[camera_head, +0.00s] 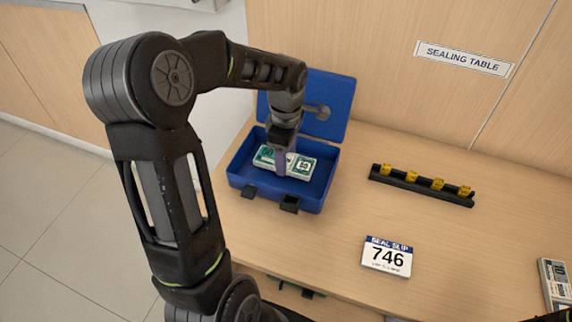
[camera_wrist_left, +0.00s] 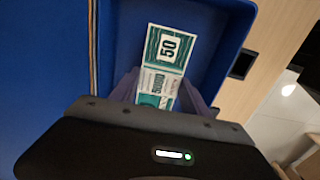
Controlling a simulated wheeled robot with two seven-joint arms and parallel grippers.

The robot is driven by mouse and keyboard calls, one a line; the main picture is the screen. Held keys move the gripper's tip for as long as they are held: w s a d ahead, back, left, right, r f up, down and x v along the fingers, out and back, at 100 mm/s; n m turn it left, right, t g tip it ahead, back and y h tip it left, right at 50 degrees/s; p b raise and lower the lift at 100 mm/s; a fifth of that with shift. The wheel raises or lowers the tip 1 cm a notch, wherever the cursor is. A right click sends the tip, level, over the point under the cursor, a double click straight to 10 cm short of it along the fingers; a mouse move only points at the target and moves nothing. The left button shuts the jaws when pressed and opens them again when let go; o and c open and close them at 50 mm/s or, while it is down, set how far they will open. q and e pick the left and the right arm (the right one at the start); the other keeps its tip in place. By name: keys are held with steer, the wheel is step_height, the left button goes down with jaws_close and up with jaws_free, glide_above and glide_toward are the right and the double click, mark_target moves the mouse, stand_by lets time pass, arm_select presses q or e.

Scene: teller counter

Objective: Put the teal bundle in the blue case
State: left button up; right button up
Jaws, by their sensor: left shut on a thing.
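The blue case (camera_head: 234,171) stands open at the left of the wooden table, its lid raised at the back. The teal bundle (camera_head: 303,166), marked 50, is inside the case's walls, with my left gripper (camera_head: 281,165) shut on its middle. The bundle (camera_wrist_left: 169,50) also shows in the left wrist view between the fingers (camera_wrist_left: 163,92), with the case (camera_wrist_left: 222,20) around it. I cannot tell whether it touches the case floor. My right gripper does not show.
A white seal slip card (camera_head: 387,257) reading 746 lies at the front of the table. A black rack (camera_head: 409,184) with several yellow pieces lies right of the case. Another bundle (camera_head: 555,285) is at the right edge.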

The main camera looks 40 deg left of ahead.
arm_select(q)
steer(key=shift+f, duration=1.75)
steer(key=shift+f, duration=0.25)
steer(key=o, duration=1.4)
steer(key=shift+r, duration=0.1)
steer(key=shift+o, duration=0.2)
steer(key=shift+r, duration=0.1)
step_height(320, 180, up, 12)
steer(key=shift+r, duration=0.1)
